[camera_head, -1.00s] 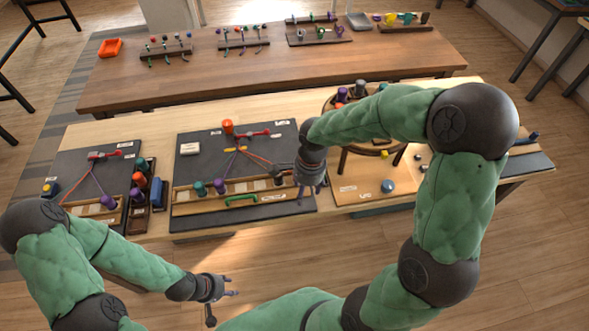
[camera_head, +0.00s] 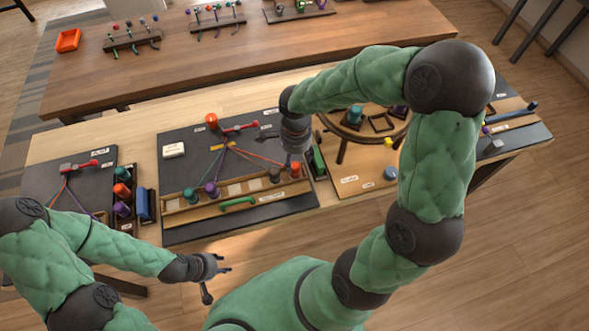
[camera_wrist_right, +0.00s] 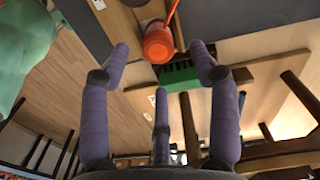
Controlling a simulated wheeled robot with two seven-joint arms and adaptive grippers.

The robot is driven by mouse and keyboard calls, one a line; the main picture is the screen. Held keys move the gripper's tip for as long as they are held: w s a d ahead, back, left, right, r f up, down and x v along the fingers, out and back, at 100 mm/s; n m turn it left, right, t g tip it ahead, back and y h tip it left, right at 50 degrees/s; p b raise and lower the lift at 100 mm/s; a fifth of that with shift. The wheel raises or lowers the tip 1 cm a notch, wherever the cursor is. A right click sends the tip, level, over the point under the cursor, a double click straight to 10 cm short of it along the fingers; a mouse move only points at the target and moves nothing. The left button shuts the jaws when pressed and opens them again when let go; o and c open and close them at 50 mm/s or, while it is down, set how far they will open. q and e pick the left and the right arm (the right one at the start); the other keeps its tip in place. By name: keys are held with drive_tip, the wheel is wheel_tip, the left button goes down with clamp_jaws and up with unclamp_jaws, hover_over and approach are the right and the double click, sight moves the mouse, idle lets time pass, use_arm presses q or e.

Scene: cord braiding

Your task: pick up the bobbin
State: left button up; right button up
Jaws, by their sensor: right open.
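An orange bobbin (camera_head: 295,169) stands at the right end of the wooden rack (camera_head: 240,203) on the middle dark board, with an orange cord running to it. In the right wrist view the orange bobbin (camera_wrist_right: 158,42) lies ahead, between the spread fingertips and apart from them. My right gripper (camera_head: 296,147) is open and empty, just above and behind this bobbin; its arm hides part of the board's right side. A dark grey bobbin (camera_head: 275,174), a purple bobbin (camera_head: 211,188) and a teal bobbin (camera_head: 190,195) share the rack. My left gripper (camera_head: 217,274) is open and empty, in front of the table.
A green-bristled thing (camera_head: 318,163) sits close to the right of the orange bobbin. A round wooden stand (camera_head: 341,132) rises to the right. Another orange bobbin (camera_head: 211,121) is at the board's back. A dark tray (camera_head: 122,190) of bobbins and a blue block (camera_head: 144,205) are left.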

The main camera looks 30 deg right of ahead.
sight(295, 166)
drive_tip(key=shift+a+f+b, duration=0.2)
drive_tip(key=shift+f+b, duration=0.7)
drive_tip(key=shift+f, duration=1.75)
clamp_jaws()
